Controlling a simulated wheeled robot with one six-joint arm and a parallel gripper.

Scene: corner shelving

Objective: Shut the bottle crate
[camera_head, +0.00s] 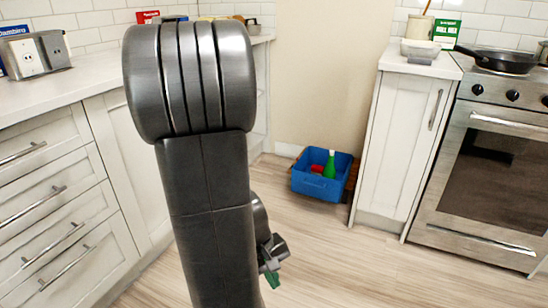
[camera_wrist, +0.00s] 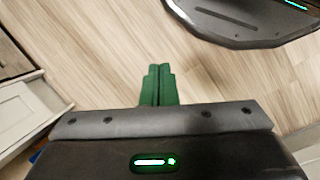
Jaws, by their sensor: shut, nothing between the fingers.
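The blue bottle crate (camera_head: 318,186) stands on the floor between the left counter and the cabinet beside the oven. Its top is open, and a green bottle (camera_head: 330,165) and a red item (camera_head: 317,169) show inside. I cannot make out a lid clearly. My gripper (camera_head: 271,279) is low over the floor, nearer to me than the crate and well apart from it. In the wrist view its green fingers (camera_wrist: 158,70) are shut together and empty, with bare floor below. A sliver of blue shows at the lower left there, too small to identify.
Drawers (camera_head: 60,215) line the left side. A white cabinet (camera_head: 400,140) and an oven (camera_head: 490,165) stand at right, with a pan (camera_head: 497,60) on top. The wooden floor (camera_head: 350,260) between them is clear. My arm hides part of the middle.

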